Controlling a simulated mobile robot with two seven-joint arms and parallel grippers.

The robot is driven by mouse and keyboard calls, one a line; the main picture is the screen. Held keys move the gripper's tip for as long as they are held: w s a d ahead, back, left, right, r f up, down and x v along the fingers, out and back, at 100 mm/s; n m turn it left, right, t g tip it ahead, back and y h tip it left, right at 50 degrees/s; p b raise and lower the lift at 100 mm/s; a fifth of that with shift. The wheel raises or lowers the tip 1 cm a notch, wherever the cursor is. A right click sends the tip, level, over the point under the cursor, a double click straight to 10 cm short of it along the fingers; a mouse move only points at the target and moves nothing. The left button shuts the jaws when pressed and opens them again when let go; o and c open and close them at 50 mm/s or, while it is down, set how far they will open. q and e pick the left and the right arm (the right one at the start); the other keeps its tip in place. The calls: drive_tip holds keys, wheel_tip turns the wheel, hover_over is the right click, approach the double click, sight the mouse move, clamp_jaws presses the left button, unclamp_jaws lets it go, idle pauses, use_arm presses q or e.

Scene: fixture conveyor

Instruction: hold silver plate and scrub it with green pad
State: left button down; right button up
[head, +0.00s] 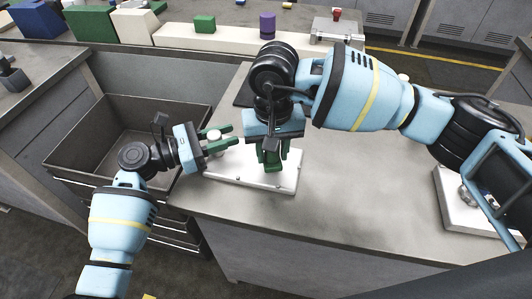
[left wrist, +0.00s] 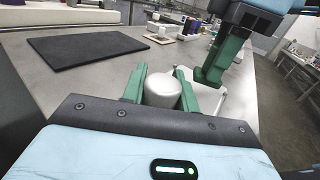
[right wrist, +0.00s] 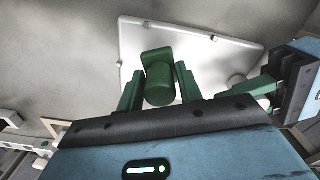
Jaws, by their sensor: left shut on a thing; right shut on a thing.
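The silver plate (head: 232,166) lies flat near the table's left edge, pale with small studs near its corners; it also shows in the right wrist view (right wrist: 208,68). My left gripper (head: 218,139) is shut on the plate's white round knob (left wrist: 162,91) at its left end. My right gripper (head: 271,152) points down over the plate's middle, shut on the green pad (right wrist: 159,84). The pad is at the plate's surface; whether it touches is hard to tell. My right gripper and arm partly hide the pad and the plate's far side in the head view.
An open grey bin (head: 90,165) is left of the table. A dark mat (left wrist: 85,47) lies behind the plate. Another white plate-like fixture (head: 452,200) sits at the right. A back ledge holds a green block (head: 204,24) and a purple cylinder (head: 267,27). The table's middle is clear.

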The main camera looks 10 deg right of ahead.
use_arm(q)
drive_tip(key=shift+f, duration=0.2)
use_arm(e)
drive_tip(key=shift+r, duration=3.15)
use_arm(q)
drive_tip(key=c, duration=1)
unclamp_jaws()
drive_tip(key=shift+r, duration=0.1)
drive_tip(key=v, duration=1.2)
drive_tip(key=shift+s, duration=0.15)
